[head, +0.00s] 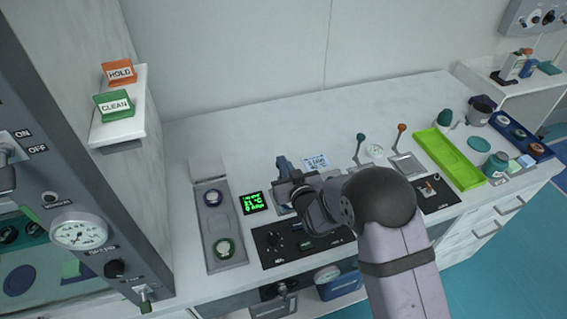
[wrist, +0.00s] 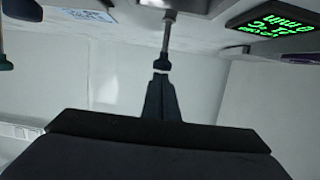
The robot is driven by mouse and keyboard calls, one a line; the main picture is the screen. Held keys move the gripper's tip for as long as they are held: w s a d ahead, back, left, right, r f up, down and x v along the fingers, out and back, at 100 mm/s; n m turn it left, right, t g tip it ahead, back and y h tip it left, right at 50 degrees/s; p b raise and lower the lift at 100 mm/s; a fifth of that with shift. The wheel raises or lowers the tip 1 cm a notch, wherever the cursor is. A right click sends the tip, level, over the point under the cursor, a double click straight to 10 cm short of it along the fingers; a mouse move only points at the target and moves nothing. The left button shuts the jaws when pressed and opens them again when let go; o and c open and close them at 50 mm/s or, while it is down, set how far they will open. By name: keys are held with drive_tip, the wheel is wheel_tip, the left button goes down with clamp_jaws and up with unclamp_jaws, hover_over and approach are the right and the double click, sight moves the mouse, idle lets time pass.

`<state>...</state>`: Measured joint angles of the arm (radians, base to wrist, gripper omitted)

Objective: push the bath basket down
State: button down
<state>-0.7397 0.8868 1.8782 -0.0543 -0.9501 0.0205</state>
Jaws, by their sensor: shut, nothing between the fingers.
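My gripper (head: 283,164) is shut and empty above the middle of the bench, right of the green-lit display (head: 254,203). In the wrist view, where the scene looks upside down, the shut fingers (wrist: 160,90) point at a metal rod (wrist: 168,35) with a dark knob (wrist: 161,64). The rod comes from a grey metal housing (wrist: 190,7), perhaps the bath with its basket handle. In the head view my gripper hides the rod and most of the housing.
A grey tray (head: 218,225) with two round pieces lies left of the display. A black control panel (head: 281,241) is at the front. Two levers, one teal (head: 360,138) and one orange (head: 401,128), stand to the right, beside a bright green tray (head: 449,158).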

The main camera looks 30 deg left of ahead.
wheel_tip(320, 180, down, 4)
drive_tip(key=b, duration=0.3)
drive_tip(key=shift+r+b, duration=0.15)
drive_tip(key=shift+b, duration=0.25)
drive_tip(key=shift+s+d, duration=0.1)
drive_tip(key=s+d+r, duration=0.6)
drive_tip(key=r, duration=0.1)
drive_tip(key=shift+s+d+r+b, duration=0.15)
drive_tip(key=shift+s+d+b, duration=0.2)
idle(0.4)
